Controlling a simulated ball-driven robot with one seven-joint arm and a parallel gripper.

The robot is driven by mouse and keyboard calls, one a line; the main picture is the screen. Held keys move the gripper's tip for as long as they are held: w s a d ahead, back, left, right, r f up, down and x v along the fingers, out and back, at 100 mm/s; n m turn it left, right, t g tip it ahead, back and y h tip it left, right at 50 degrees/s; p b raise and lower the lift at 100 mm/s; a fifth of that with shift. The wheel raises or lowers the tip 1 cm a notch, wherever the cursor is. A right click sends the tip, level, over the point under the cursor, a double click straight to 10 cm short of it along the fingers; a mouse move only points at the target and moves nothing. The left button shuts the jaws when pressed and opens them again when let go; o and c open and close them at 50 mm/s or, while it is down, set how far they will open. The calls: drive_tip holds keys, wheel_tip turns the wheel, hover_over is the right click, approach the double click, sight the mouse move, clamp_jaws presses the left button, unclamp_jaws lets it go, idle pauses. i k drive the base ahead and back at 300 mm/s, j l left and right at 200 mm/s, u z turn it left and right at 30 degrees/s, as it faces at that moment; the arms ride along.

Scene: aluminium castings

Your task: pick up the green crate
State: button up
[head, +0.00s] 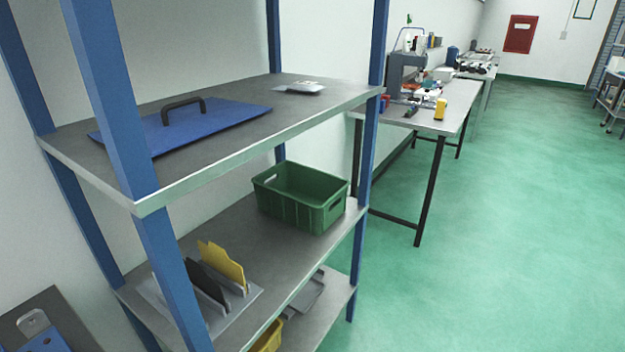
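The green crate (300,212) stands upright on the middle shelf (236,240) of a blue-posted rack, toward that shelf's right end. It has an open top and handle slots in its sides, and its visible inside looks empty. The upper shelf is above it, and a blue post stands just to its right. My gripper is not in view.
A blue lid-like panel with a black handle (190,125) lies on the upper shelf (250,130). Yellow and black plates (222,265) stand in a grey holder left of the crate. Workbenches (450,100) stand beyond the rack. The green floor (520,220) at right is clear.

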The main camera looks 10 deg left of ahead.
sight(310, 199)
drive_tip(key=i, duration=1.15)
drive_tip(key=i+l+u, duration=0.1)
drive_tip(key=i, duration=1.1)
